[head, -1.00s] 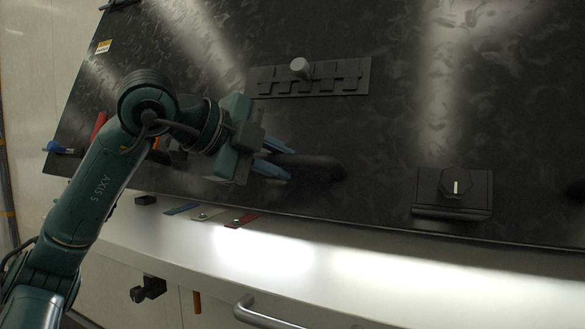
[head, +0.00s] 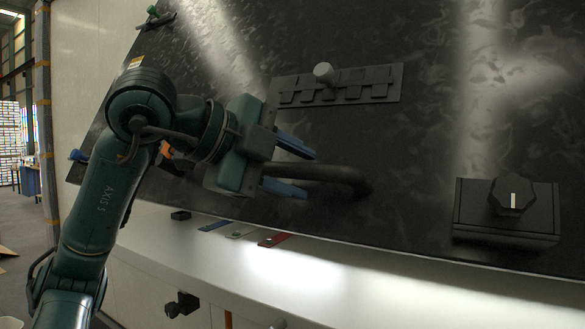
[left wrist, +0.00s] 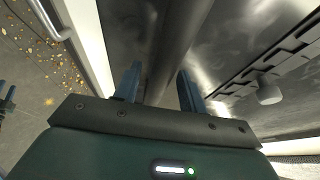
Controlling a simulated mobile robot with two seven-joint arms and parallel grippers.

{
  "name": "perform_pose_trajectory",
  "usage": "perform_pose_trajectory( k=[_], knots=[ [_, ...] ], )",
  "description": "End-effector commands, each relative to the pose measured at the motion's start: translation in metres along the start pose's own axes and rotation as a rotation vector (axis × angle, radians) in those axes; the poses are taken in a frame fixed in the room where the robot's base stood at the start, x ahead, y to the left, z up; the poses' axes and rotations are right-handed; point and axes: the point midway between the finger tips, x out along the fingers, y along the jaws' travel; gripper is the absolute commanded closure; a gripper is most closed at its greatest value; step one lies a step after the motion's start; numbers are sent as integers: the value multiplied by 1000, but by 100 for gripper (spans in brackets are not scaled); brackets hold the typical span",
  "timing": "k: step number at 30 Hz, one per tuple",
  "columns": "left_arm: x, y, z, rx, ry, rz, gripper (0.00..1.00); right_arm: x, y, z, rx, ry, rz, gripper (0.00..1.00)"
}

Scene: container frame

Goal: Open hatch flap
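The hatch flap appears to be the large dark mottled panel (head: 420,130), tilted in front of me; I see no open gap at its edges. A black bar handle (head: 345,174) sticks out from its lower part. My left gripper (head: 292,167) has its blue fingers apart, with the handle's end between them. The left wrist view shows the bar (left wrist: 172,50) running between the two fingers (left wrist: 158,88), with gaps beside it. Blue finger-like shapes at that view's left edge may be my right gripper (left wrist: 7,100); its state is unclear.
A hinge-like strip with a grey knob (head: 324,73) sits on the panel above the handle. A black box with a dial (head: 512,194) is at lower right. Below runs a pale ledge (head: 340,272) with blue, grey and red tabs. A metal handle (left wrist: 50,22) shows in the wrist view.

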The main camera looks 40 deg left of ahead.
Motion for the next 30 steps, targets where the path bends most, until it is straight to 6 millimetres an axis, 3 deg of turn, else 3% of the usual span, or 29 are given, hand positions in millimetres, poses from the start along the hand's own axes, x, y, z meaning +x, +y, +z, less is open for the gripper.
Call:
perform_pose_trajectory(
  k=[8, 21, 30],
  knots=[
    [-8, 0, 0, 1, 0, 1, 59, 0, 0, 0, -2, 0, 0, 59],
    [-100, -3, 0, -1, -1, -3, 59, -7, 2, -3, -1, -19, 6, 59],
    [-131, 0, 0, 0, -1, 1, 59, -9, 9, 3, 6, -43, 24, 59]
  ],
)
